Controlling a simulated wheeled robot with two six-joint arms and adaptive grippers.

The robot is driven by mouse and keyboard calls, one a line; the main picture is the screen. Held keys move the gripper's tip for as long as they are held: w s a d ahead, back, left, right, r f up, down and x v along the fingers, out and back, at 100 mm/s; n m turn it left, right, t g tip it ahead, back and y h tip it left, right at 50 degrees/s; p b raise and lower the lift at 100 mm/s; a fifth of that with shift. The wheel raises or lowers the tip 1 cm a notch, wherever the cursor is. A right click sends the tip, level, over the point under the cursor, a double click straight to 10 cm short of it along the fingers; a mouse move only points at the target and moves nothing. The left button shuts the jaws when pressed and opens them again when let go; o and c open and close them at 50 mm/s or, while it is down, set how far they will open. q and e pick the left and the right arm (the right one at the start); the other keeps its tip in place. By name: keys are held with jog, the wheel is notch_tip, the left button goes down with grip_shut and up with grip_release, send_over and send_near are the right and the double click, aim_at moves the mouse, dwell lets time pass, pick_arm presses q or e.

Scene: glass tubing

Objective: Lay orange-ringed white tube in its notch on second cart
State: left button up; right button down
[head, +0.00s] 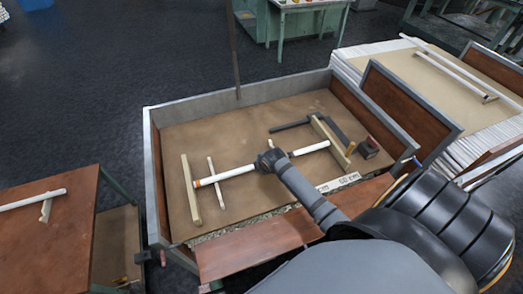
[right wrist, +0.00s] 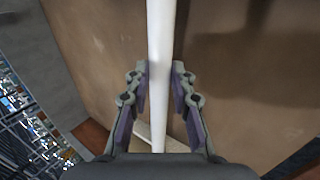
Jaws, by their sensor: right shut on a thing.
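The white tube (head: 235,173) has an orange ring near its left end and lies across the open grey-rimmed cart (head: 240,95). My right gripper (head: 270,160) is shut on it near its middle. In the right wrist view the tube (right wrist: 160,60) runs lengthwise between the two fingers (right wrist: 160,95). The tube's left end is over or at the left wooden bar (head: 191,190), and its right end is close to the right wooden bar (head: 330,142). I cannot tell whether it touches either bar, and no notch is clear. My left gripper is not in view.
A thin pale stick (head: 216,182), dark tools (head: 290,124), a small dark red block (head: 368,147) and a marked white strip (head: 338,183) lie in the cart. Another white tube (head: 30,199) rests on the left cart. A table with pale rods (head: 455,68) stands at right.

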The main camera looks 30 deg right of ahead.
jog(key=c, duration=1.1)
grip_release()
jog(key=shift+c, duration=0.2)
jog(key=shift+r, duration=0.2)
jog(key=v, duration=1.2)
jog(key=shift+r+p, duration=0.35)
jog(key=shift+p, duration=0.05)
